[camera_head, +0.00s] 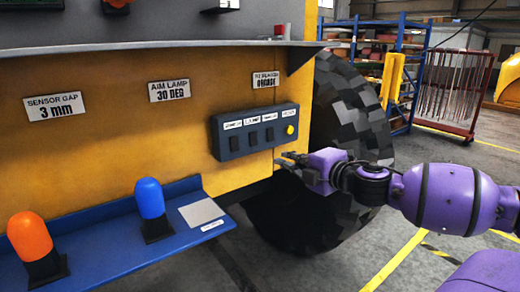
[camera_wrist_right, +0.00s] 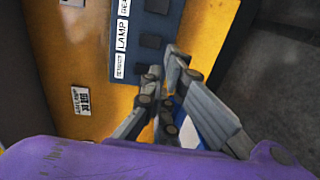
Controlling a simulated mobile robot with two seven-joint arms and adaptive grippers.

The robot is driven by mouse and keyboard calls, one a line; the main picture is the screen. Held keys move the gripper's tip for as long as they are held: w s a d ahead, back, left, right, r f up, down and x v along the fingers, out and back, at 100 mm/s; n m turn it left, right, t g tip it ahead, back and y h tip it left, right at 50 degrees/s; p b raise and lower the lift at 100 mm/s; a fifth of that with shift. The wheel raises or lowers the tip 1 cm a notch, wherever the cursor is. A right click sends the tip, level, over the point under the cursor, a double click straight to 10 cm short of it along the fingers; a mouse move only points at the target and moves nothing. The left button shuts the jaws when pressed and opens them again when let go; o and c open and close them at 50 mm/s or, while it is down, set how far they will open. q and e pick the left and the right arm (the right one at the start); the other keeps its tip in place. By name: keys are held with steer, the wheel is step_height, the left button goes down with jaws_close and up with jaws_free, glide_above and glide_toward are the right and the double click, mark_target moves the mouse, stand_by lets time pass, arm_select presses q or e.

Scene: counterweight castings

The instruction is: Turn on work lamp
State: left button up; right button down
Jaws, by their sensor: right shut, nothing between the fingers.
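A dark blue-grey switch panel (camera_head: 256,146) is fixed to the yellow machine side. It carries a row of dark switches under white labels and a yellow knob (camera_head: 290,130) at its right end. In the right wrist view the panel (camera_wrist_right: 111,14) shows a label reading LAMP (camera_wrist_right: 122,35). My right gripper (camera_head: 283,160) is shut and empty, just below the panel's lower right corner. In the right wrist view its fingers (camera_wrist_right: 165,78) overlap the panel's edge; I cannot tell if they touch it. My left gripper is out of view. No work lamp is identifiable.
An orange-domed piece (camera_head: 30,234) and a blue-domed piece (camera_head: 149,198) stand on a blue shelf (camera_head: 105,240) below the panel. A large black tyre (camera_head: 345,110) is behind my right gripper. A grey ledge (camera_head: 150,46) runs above the panel.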

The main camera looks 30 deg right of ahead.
steer(key=b, duration=0.7)
glide_toward(253, 145)
steer(key=w+f, duration=0.2)
steer(key=w, duration=0.3)
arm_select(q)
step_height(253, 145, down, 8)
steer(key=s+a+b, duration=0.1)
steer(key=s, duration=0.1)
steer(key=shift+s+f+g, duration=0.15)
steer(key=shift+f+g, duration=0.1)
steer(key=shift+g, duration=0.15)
arm_select(e)
steer(key=shift+w+r, duration=0.35)
steer(key=shift+w, duration=0.5)
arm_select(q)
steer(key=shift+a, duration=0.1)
arm_select(e)
steer(key=shift+w+f+b, duration=0.2)
steer(key=shift+b, duration=0.1)
steer(key=shift+w+t, duration=0.2)
steer(key=shift+t, duration=0.2)
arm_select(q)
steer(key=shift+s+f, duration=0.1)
arm_select(e)
steer(key=shift+w+d, duration=0.1)
